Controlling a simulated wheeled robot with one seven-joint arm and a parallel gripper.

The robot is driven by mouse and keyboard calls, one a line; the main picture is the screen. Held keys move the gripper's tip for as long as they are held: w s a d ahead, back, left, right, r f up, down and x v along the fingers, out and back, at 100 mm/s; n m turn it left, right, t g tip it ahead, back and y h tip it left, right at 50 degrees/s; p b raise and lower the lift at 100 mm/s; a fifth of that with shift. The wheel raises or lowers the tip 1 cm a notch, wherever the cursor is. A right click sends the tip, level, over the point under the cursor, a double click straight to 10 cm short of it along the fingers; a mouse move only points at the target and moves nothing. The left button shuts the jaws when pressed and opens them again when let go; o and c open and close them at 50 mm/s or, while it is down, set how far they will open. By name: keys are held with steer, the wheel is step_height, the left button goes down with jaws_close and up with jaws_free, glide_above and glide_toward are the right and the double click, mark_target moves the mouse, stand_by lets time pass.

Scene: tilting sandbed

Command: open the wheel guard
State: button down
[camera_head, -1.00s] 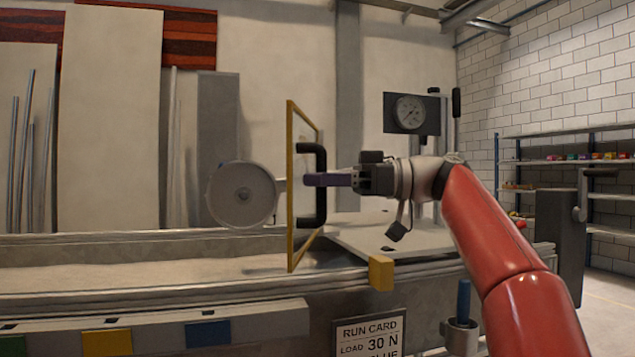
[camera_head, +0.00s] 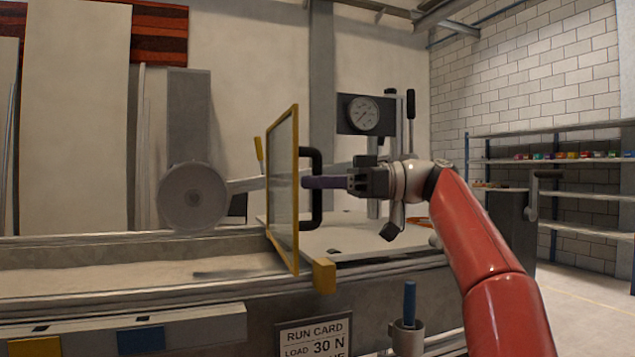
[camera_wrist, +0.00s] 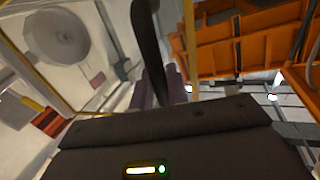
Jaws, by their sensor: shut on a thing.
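The wheel guard (camera_head: 284,190) is a clear panel in a yellow frame, standing upright and seen at a slant over the sandbed. Its black handle (camera_head: 317,190) is on the right side of the panel. My gripper (camera_head: 312,182) has its purple fingers shut on the handle's upright bar. In the wrist view the black handle (camera_wrist: 147,40) runs down between the purple fingers (camera_wrist: 158,88). The grey wheel (camera_head: 193,196) is left of the guard, on a light arm. It also shows in the wrist view (camera_wrist: 57,35) at top left.
A yellow block (camera_head: 324,275) sits below the guard. A dial gauge (camera_head: 364,114) stands behind my gripper. A blue-handled tool (camera_head: 409,303) stands in a holder at the front.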

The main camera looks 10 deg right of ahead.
steer(key=c, duration=1.7)
jaws_free()
steer(key=shift+w, duration=0.15)
steer(key=d+p, duration=0.1)
steer(key=d, duration=0.6)
steer(key=shift+s+d, duration=0.4)
steer(key=shift+d, duration=0.1)
